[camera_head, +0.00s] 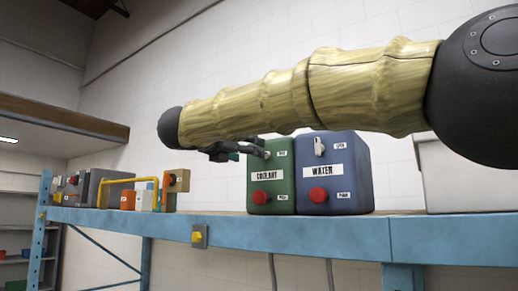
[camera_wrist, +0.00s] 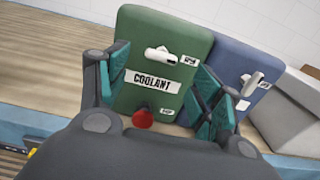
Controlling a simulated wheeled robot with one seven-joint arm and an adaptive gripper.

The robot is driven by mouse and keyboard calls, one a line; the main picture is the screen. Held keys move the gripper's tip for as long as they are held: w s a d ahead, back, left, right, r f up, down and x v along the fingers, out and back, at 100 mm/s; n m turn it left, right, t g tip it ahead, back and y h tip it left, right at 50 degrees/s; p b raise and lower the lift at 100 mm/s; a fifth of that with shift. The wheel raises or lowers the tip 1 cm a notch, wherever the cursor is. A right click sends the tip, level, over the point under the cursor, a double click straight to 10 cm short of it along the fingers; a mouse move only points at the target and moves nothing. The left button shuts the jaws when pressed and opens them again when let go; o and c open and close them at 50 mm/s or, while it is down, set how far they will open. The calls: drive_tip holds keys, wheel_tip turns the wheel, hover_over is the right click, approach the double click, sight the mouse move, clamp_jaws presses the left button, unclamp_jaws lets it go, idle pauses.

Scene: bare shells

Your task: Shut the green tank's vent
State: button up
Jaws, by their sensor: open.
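The green tank (camera_head: 272,205), labelled COOLANT, stands on the blue shelf to the left of a blue tank (camera_head: 350,160) labelled WATER. In the wrist view the green tank (camera_wrist: 140,105) shows a white vent lever (camera_wrist: 158,53) near its top, lying roughly sideways, and a red knob (camera_wrist: 142,119) below the label. The blue tank's white lever (camera_wrist: 253,82) is tilted in the wrist view and upright in the head view. My gripper (camera_wrist: 158,88) is open, its fingers spread in front of the green tank's face. Nothing is between the fingertips. The arm partly hides the tank tops in the head view.
A white box (camera_head: 460,175) stands right of the blue tank. A yellow pipe frame (camera_head: 125,181) and several small items stand farther left on the blue shelf (camera_head: 300,234). The shelf between them and the green tank looks clear.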

drive_tip(key=p+x, duration=0.3)
drive_tip(key=x, duration=0.3)
drive_tip(key=shift+s, duration=0.1)
drive_tip(key=shift+d, duration=0.1)
drive_tip(key=c, duration=1)
